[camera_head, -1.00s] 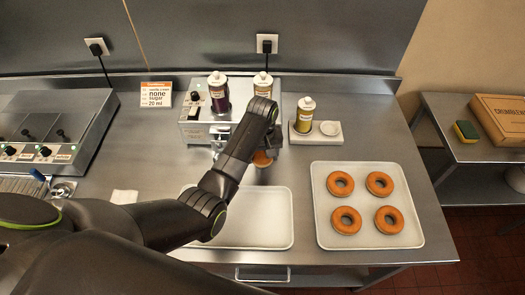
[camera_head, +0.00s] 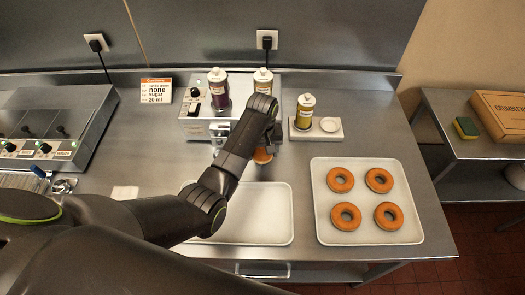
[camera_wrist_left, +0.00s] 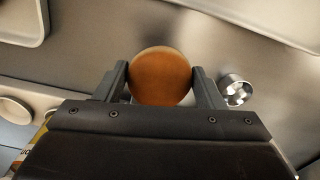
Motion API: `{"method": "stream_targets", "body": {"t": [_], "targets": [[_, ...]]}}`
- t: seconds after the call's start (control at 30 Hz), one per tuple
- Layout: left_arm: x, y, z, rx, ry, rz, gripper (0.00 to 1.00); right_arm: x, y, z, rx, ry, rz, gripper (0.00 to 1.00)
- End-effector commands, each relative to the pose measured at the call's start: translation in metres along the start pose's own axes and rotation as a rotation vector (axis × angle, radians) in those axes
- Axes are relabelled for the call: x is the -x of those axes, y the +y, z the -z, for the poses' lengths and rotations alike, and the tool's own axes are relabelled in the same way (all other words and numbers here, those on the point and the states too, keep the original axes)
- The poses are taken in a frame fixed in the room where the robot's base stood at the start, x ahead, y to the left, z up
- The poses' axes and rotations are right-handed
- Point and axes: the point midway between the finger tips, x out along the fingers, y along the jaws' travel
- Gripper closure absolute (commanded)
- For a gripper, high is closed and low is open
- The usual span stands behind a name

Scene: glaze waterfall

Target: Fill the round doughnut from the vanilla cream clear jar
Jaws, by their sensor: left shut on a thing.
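A round brown doughnut (camera_head: 262,156) is held in my left gripper (camera_head: 265,146) in front of the filling machine (camera_head: 197,131). In the left wrist view the doughnut (camera_wrist_left: 160,75) sits between the two fingers, smooth and without a hole. Two jars stand on the machine: a purple one (camera_head: 219,94) and a pale one with a white cap (camera_head: 263,85). A yellowish jar (camera_head: 305,115) stands on a white holder to the right. Their labels are too small to read. My arm hides part of the machine's front. My right gripper is out of view.
A card (camera_head: 156,91) reads vanilla cream, none, sugar, 20 ml. An empty white tray (camera_head: 265,230) lies in front, partly under my arm. A tray (camera_head: 326,232) with several ring doughnuts is at right. A fryer-like unit (camera_head: 75,125) stands left.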

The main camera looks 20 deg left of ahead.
Motion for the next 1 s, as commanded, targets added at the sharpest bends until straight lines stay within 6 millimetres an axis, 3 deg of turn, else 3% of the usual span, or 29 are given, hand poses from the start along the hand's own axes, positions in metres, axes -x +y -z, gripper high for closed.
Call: {"method": "stream_targets", "body": {"t": [0.7, 1.0], "targets": [[0.000, -0.006, -0.036, 0.000, 0.001, -0.001, 0.60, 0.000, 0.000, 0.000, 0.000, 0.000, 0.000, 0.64], [0.006, -0.007, -0.042, 0.000, 0.001, -0.002, 0.60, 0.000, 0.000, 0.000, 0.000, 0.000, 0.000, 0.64]]}}
